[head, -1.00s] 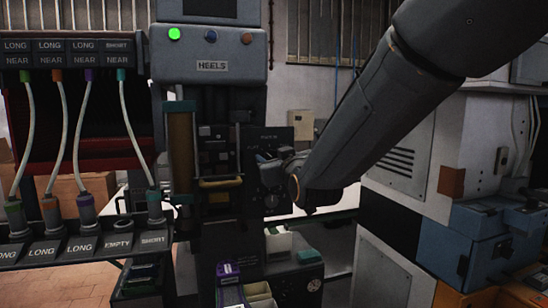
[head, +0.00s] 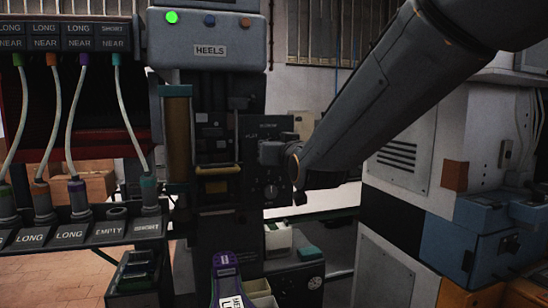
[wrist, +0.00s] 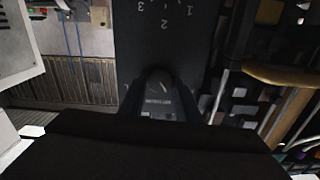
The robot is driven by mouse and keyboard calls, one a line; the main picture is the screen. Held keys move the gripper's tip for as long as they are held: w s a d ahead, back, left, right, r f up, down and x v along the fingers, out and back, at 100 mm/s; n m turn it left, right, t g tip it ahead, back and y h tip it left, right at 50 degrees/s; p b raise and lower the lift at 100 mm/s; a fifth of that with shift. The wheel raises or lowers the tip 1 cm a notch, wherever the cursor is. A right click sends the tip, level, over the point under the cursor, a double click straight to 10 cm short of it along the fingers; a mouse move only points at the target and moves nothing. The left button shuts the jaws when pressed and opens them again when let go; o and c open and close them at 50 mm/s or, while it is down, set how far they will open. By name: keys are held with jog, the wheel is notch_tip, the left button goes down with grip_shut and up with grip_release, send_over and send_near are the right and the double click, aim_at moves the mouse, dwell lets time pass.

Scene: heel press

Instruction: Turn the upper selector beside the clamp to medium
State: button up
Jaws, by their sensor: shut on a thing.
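The dark selector panel (head: 262,130) stands right of the clamp column, with small pale lettering near its top, too blurred to read surely. My gripper (head: 266,152) reaches in from the right and is shut on the upper selector, which it hides in the head view. In the wrist view the round upper selector knob (wrist: 158,84) sits between the two fingers of my gripper (wrist: 158,100). Its setting cannot be told. The lower selector (head: 271,191) shows below my gripper, clear of it. Its numbers 1, 2 and 3 appear upside down in the wrist view.
A yellow bar (head: 218,171) crosses the press column just left of the panel. A brown cylinder (head: 178,135) stands farther left. Hoses run down to a labelled rack (head: 75,232) at the left. A grey cabinet (head: 415,150) stands at the right. Small bins sit below the panel.

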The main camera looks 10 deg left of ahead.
jog(key=m+b, duration=0.6)
jog(key=b, duration=0.2)
jog(key=shift+d+f+m+b, duration=0.1)
jog(key=shift+m+b, duration=0.2)
jog(key=shift+b, duration=0.05)
jog(key=o, duration=1.1)
jog(key=shift+c, duration=0.2)
jog(key=b+v, duration=0.2)
jog(key=v, duration=0.5)
jog(key=shift+s+d, duration=0.2)
jog(key=shift+s, duration=0.15)
